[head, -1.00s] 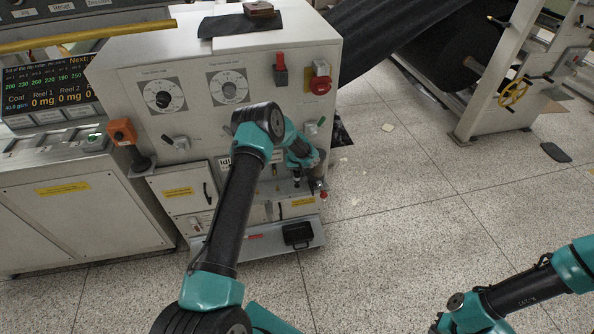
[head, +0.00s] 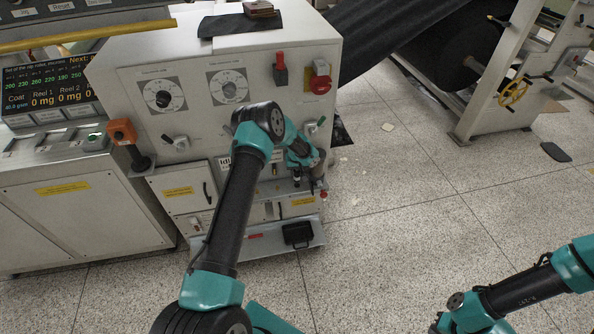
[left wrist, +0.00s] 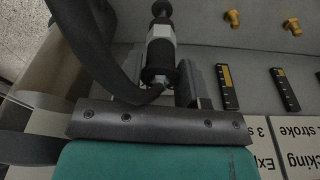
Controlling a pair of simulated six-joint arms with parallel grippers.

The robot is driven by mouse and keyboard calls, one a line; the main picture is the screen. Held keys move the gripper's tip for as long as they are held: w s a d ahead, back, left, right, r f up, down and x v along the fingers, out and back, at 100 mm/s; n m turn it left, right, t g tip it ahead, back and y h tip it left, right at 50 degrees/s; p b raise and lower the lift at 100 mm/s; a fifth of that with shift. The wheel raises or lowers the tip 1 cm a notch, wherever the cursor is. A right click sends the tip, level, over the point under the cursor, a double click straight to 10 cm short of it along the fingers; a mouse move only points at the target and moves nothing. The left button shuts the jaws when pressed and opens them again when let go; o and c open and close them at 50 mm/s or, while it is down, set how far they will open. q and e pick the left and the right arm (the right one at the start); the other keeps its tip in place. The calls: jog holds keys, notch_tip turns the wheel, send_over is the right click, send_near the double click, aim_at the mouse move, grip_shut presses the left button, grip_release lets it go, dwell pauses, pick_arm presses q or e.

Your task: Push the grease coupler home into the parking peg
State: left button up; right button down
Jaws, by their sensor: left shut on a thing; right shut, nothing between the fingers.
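My left gripper (head: 314,172) is at the lower right of the machine's front, small and partly hidden by its own wrist. In the left wrist view its jaws (left wrist: 168,88) are shut on the grease coupler (left wrist: 160,52), a dark cylinder with a pale band. A black hose curves away from the coupler's near end to the left. A dark round knob, possibly the parking peg (left wrist: 161,8), shows at the coupler's far end. I cannot tell how deep the two are engaged. My right arm comes in at the lower right; its gripper is outside the frame.
The machine's front (head: 190,120) carries dials, switches and a red button (head: 320,84). Brass fittings (left wrist: 232,18) and black-yellow scales (left wrist: 228,86) sit right of the coupler. A black box (head: 297,234) stands on the low ledge. The floor to the right is mostly clear.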

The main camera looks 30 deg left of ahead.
aim_at(297, 175)
pick_arm(q)
jog(key=shift+f, duration=1.9)
dwell(0.4)
jog(key=o, duration=1.2)
jog(key=shift+c, duration=0.2)
notch_tip(297, 175, up, 17)
jog(key=s+d, duration=0.1)
jog(key=s, duration=0.1)
jog(key=shift+d, duration=0.25)
jog(key=s+d+f+m+h, duration=0.25)
jog(key=s+d+f, duration=0.25)
jog(key=s+d, duration=0.55)
jog(key=s+d+f+m+h, duration=0.2)
jog(key=s+d+f+h, duration=0.15)
jog(key=s+d, duration=0.7)
jog(key=s+y, duration=0.1)
jog(key=s, duration=1.3)
jog(key=shift+s+a+r+m+g, duration=0.15)
jog(key=shift+r+m+g, duration=0.1)
jog(key=shift+m+g, duration=0.1)
